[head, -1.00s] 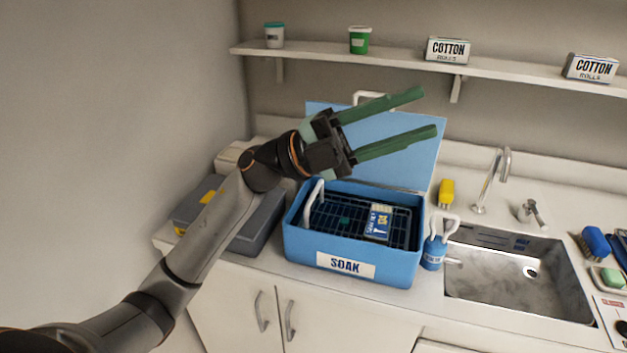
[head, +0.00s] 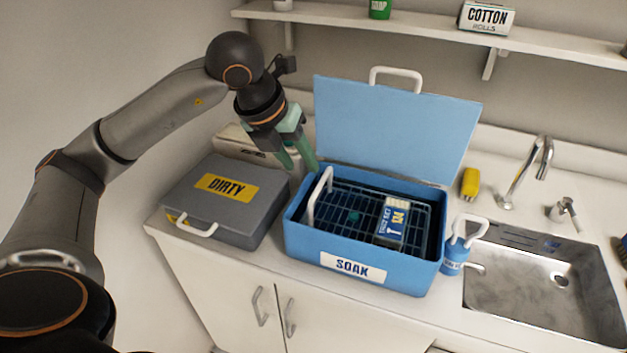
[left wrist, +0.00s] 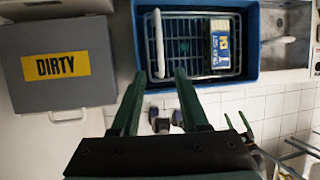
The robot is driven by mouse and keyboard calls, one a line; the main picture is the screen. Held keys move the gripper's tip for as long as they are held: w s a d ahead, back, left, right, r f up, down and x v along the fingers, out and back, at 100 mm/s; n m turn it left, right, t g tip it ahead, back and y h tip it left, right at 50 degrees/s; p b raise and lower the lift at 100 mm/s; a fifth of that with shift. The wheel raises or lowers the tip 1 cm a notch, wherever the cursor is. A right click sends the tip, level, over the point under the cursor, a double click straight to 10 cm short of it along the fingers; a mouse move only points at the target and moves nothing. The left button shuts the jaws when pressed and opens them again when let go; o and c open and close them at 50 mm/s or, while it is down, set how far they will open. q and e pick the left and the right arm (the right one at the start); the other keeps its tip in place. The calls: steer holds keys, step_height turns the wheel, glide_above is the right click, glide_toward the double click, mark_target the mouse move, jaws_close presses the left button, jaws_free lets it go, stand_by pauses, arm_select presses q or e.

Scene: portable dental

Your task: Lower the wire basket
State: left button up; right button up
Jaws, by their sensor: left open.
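The wire basket (head: 350,222) is dark and sits inside the blue SOAK box (head: 310,245), whose lid (head: 395,125) stands open. The basket's white handle (head: 321,195) stands up at its left side. A blue and white packet (head: 392,222) lies in the basket. The basket (left wrist: 190,55) and its handle (left wrist: 158,45) also show in the left wrist view. My left gripper (head: 300,163) is open and empty, with green fingers pointing down at the box's back left, near but apart from the handle. How deep the basket sits is hard to tell.
A closed grey DIRTY case (head: 215,200) stands left of the box. A small blue bottle with a white top (head: 456,260) stands close on its right, beside the sink (head: 530,290). A yellow item (head: 470,182) and the tap (head: 525,175) are behind. A shelf (head: 370,22) runs above.

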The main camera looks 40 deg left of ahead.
mark_target(316, 189)
arm_select(q)
steer(key=x, duration=0.8)
steer(key=shift+f+p, duration=0.2)
steer(key=shift+p, duration=0.1)
jaws_close()
stand_by(1.0)
